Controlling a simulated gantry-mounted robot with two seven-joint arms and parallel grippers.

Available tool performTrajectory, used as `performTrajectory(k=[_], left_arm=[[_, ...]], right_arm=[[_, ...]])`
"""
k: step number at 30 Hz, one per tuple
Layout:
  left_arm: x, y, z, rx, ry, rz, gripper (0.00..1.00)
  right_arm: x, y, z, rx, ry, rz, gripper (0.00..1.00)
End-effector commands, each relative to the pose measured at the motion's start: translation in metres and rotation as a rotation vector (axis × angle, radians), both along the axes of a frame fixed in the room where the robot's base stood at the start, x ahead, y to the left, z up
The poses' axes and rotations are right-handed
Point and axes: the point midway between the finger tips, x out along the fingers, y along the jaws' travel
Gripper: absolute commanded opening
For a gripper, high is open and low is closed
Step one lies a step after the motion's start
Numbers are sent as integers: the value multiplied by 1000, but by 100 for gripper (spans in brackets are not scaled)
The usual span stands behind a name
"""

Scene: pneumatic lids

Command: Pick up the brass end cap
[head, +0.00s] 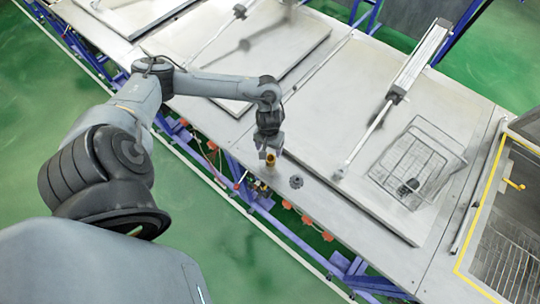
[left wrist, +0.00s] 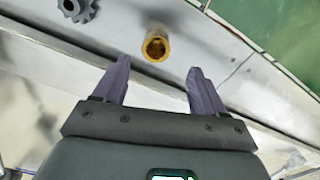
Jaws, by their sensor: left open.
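The brass end cap (head: 270,160) is a small gold-coloured hollow cylinder at the front edge of the grey work surface. In the left wrist view the brass end cap (left wrist: 156,46) shows its open round end, just beyond the fingertips and roughly centred between them. My left gripper (head: 268,149) is directly over the cap in the head view and partly hides it. In the left wrist view the left gripper (left wrist: 158,68) is open, with nothing between its fingers. I cannot tell the exact height gap. My right gripper is not in view.
A dark gear (head: 296,182) lies right of the cap; the gear (left wrist: 76,9) also shows in the left wrist view. A wire basket (head: 440,143) holding a dark part stands farther right. A pneumatic cylinder (head: 418,62) and rod lie beyond. The surface's front edge is close by the cap.

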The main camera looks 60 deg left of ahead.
Motion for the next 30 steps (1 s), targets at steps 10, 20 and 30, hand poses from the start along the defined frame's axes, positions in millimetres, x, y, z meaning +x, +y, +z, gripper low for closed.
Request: performTrajectory(k=[10, 20, 30], left_arm=[[0, -1, -31, -1, 1, 1, 71], [5, -4, -67, -1, 2, 1, 71], [5, -4, -82, 0, 0, -1, 71]], right_arm=[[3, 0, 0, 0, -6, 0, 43], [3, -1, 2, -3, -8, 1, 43], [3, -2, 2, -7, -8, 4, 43]])
